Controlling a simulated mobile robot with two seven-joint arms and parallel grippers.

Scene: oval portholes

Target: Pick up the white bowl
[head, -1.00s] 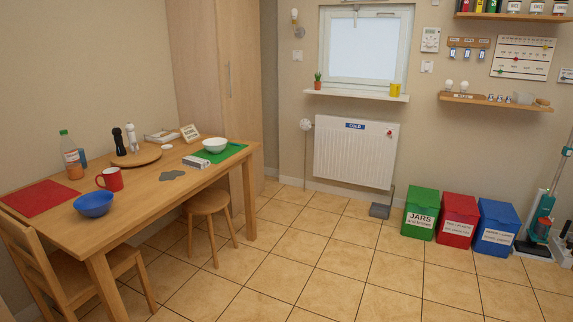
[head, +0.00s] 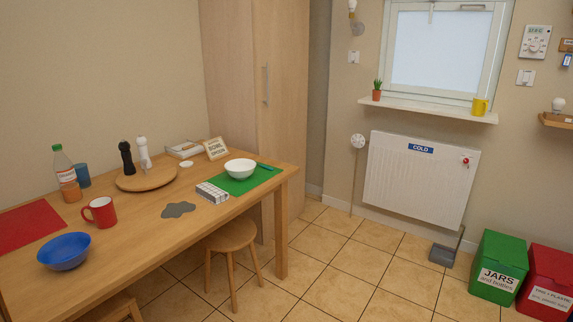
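The white bowl (head: 240,168) stands upright on the green mat (head: 253,180) at the far right end of the wooden table (head: 150,227). It looks empty. A teal utensil (head: 266,167) lies on the mat to the right of the bowl. Neither of my grippers shows in the head view.
Near the bowl are a small white-and-grey box (head: 212,193), a sign (head: 215,148) and a grey spill-like patch (head: 178,210). A red mug (head: 101,212) and blue bowl (head: 64,251) stand nearer.

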